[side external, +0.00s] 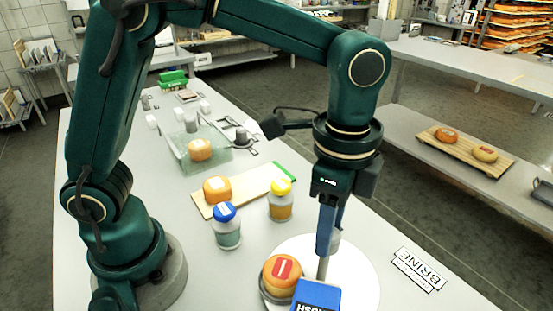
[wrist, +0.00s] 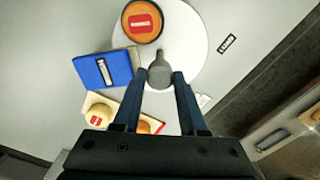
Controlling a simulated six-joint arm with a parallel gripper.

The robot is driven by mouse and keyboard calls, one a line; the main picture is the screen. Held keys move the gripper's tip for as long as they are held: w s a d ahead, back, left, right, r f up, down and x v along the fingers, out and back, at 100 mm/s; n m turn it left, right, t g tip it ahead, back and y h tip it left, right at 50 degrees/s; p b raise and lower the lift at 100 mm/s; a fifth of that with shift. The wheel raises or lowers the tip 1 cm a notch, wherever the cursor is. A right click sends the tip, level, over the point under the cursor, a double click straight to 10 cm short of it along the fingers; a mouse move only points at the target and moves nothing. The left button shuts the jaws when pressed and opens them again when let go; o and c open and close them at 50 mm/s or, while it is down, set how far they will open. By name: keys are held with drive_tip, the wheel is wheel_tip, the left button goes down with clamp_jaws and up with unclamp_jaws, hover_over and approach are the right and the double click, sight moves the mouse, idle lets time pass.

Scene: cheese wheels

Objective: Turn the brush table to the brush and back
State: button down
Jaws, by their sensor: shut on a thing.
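The brush table is a white round disc (side external: 355,285), also in the wrist view (wrist: 190,30). An orange cheese wheel (side external: 281,275) with a red label lies on it, and it also shows in the wrist view (wrist: 143,22). A blue block (side external: 318,294) with white lettering, partly cut off, stands by the disc's edge; the wrist view shows it (wrist: 103,70) left of my fingers. My gripper (side external: 328,240) points down over the disc.
Blue-capped (side external: 226,228) and yellow-capped (side external: 280,200) jars stand left of my gripper. Behind them is a board (side external: 250,190) with a cheese, then a clear tray (side external: 182,150) with another.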

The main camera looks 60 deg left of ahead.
drive_tip(key=shift+d+r+m, duration=0.1)
drive_tip(key=shift+m, duration=6.1)
drive_tip(key=shift+c, duration=2.2)
unclamp_jaws()
drive_tip(key=shift+r, duration=2.55)
